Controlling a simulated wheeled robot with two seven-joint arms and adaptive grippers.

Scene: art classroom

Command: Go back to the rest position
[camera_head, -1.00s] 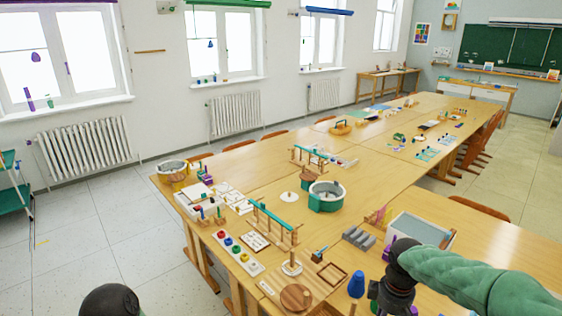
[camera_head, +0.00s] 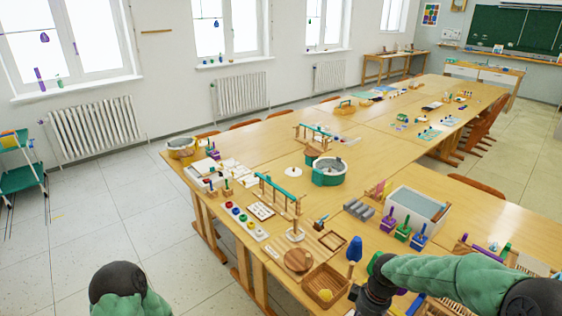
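My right arm (camera_head: 450,278) in its green sleeve comes in from the right over the near part of the table (camera_head: 240,250). Its black wrist end, with what shows of my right gripper (camera_head: 370,296), hangs at the bottom edge, in front of the basket and tray area. The fingertips are cut off or hidden, and I cannot see anything held. Of my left arm only a black joint and green sleeve (camera_head: 118,288) show at the bottom left, over the floor. My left gripper is out of the picture.
Near my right arm stand a wooden basket (camera_head: 324,287), a blue piece on a stand (camera_head: 354,248), a white bin (camera_head: 416,211) and purple, green and blue stamps (camera_head: 403,231). The floor at left is clear up to a green trolley (camera_head: 22,178).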

